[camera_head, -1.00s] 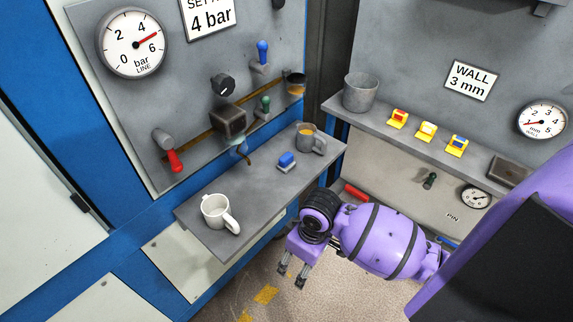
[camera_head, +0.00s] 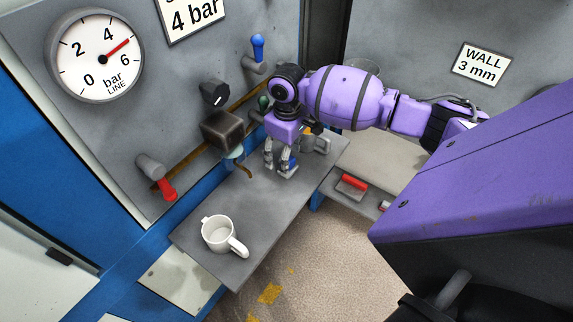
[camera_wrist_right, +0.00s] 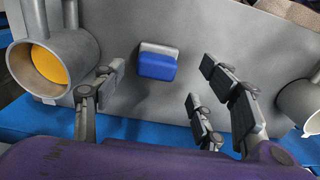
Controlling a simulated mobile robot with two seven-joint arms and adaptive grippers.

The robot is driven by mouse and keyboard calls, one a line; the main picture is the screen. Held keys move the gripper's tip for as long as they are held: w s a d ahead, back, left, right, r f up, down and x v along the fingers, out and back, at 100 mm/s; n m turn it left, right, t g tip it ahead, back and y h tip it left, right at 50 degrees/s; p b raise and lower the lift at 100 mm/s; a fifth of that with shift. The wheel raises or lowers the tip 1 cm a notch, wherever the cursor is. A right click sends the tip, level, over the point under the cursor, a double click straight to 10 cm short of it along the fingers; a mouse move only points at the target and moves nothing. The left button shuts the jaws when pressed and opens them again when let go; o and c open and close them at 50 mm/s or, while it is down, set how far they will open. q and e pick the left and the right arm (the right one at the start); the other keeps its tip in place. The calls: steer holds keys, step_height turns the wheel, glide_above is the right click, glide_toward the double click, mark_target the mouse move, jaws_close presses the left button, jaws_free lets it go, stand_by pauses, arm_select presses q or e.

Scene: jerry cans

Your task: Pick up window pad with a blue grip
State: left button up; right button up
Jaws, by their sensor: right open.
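The window pad with a blue grip (camera_wrist_right: 157,64) lies on the grey shelf (camera_wrist_right: 190,30), a small block with a pale base, in the right wrist view. In the head view its blue top (camera_head: 290,162) shows partly, behind my right gripper's fingers. My right gripper (camera_head: 280,168) is open above the shelf, close to the pad. In the right wrist view, my right gripper (camera_wrist_right: 155,85) has its fingers spread to the left and right, with the pad beyond and between them, and nothing held. My left gripper is not in view.
A white mug (camera_head: 219,235) stands at the shelf's near end. A valve box (camera_head: 222,130) with a bent spout and a red lever (camera_head: 165,188) jut from the panel.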

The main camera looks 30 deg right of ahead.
step_height(320, 180, down, 4)
steer(key=shift+w+d+r, duration=0.1)
steer(key=shift+d, duration=0.05)
steer(key=shift+f, duration=0.3)
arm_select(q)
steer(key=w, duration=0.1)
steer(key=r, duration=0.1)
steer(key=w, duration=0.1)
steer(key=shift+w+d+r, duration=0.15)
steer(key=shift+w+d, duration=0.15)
arm_select(e)
steer(key=shift+c, duration=0.5)
steer(key=shift+c, duration=1.4)
steer(key=c, duration=0.8)
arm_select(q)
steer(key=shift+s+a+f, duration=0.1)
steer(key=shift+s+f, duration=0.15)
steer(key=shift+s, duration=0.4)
arm_select(e)
steer(key=shift+c, duration=0.5)
steer(key=shift+r, duration=0.1)
